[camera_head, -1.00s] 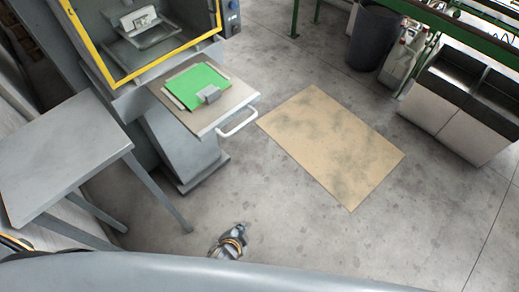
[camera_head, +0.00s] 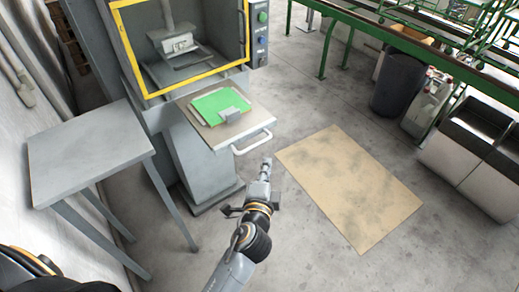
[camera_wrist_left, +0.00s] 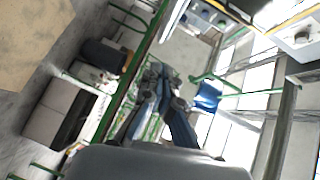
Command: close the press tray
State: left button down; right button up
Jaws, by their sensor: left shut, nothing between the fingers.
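The press (camera_head: 185,110) stands at the upper left in the head view, with a yellow-framed opening. Its press tray (camera_head: 213,137) is pulled out toward me below that opening. A green sheet (camera_head: 210,104) with a small grey block lies on the tray. A white handle (camera_head: 252,144) is on the tray's front edge. My left gripper (camera_head: 266,165) is shut and empty, a little below and right of the handle in the picture. A gap shows between them. My right gripper is not in view.
A grey side table (camera_head: 85,150) stands left of the press. A tan mat (camera_head: 350,188) lies on the floor to the right. A dark bin (camera_head: 398,85), a pale container (camera_head: 428,105) and grey bins (camera_head: 475,150) are farther right, near green rails. Floor around the mat is clear.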

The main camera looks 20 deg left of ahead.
aim_at(261, 143)
pick_arm(q)
jog(key=w+a, duration=0.1)
jog(key=w+p, duration=0.1)
jog(key=w, duration=0.1)
jog(key=w+a+f, duration=0.1)
jog(key=w, duration=0.1)
jog(key=shift+a, duration=0.3)
jog(key=shift+w+a+f, duration=0.15)
jog(key=shift+w+a, duration=0.1)
jog(key=shift+a, duration=0.15)
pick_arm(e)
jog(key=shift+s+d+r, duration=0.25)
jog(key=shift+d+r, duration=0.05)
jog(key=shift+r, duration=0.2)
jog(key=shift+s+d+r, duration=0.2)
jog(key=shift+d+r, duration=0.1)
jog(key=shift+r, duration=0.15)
